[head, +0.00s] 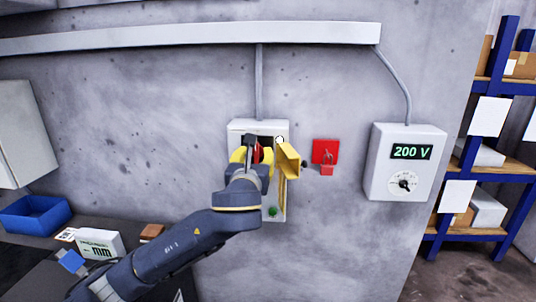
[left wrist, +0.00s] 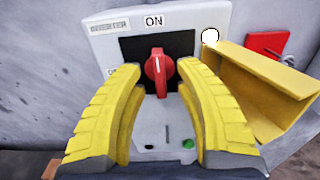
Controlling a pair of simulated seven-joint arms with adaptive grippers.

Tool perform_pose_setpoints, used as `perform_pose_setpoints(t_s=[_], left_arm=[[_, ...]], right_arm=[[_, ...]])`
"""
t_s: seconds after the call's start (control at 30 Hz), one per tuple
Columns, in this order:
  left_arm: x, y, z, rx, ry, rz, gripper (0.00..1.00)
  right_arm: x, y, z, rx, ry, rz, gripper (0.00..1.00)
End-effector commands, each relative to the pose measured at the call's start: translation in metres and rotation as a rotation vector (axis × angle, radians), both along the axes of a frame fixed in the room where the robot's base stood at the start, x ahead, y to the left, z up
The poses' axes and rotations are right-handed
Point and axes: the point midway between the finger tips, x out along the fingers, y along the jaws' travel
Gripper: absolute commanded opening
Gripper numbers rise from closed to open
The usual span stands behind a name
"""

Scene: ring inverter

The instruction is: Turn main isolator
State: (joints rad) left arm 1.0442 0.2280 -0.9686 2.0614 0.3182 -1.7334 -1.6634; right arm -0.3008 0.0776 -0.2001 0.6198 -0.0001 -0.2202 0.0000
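The main isolator is a red rotary handle (left wrist: 159,72) on a black plate on a light grey box (head: 243,126) fixed to the wall. In the left wrist view the handle stands upright, its top toward the "ON" label (left wrist: 154,21). My left gripper (left wrist: 160,80) is open, with its yellow fingers on either side of the handle and a visible gap to each side. In the head view my left gripper (head: 251,158) is in front of the box and covers much of it, with part of the red handle (head: 257,153) showing. My right gripper is not in view.
A yellow open cover (head: 287,160) sticks out at the box's right side. A green button (left wrist: 187,143) is low on the box. A red wall piece (head: 325,152) and a meter box reading 200 V (head: 406,190) are to the right. A blue bin (head: 35,214) is at left.

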Motion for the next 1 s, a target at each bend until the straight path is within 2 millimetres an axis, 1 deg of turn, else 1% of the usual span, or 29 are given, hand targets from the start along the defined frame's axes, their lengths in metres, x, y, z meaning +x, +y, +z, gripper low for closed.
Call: perform_pose_setpoints(t_s=[0.1,0.23,0.63,0.9,0.93,1.0], left_arm=[[0.010,0.006,0.000,0.000,0.000,0.011,0.34],[0.016,0.009,0.000,0.000,0.001,0.017,0.34],[0.018,0.010,0.000,0.000,0.001,0.019,0.34],[0.018,0.010,0.000,0.000,0.001,0.019,0.03],[0.018,0.010,0.000,0.000,0.001,0.019,0.00],[0.018,0.010,0.000,0.000,0.001,0.019,0.00]], right_arm=[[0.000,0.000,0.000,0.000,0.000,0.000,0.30],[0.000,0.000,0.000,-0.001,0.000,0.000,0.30],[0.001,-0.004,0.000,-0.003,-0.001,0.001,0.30],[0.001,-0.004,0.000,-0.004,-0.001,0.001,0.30],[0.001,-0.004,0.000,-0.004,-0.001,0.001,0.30],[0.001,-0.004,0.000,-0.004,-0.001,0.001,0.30]])
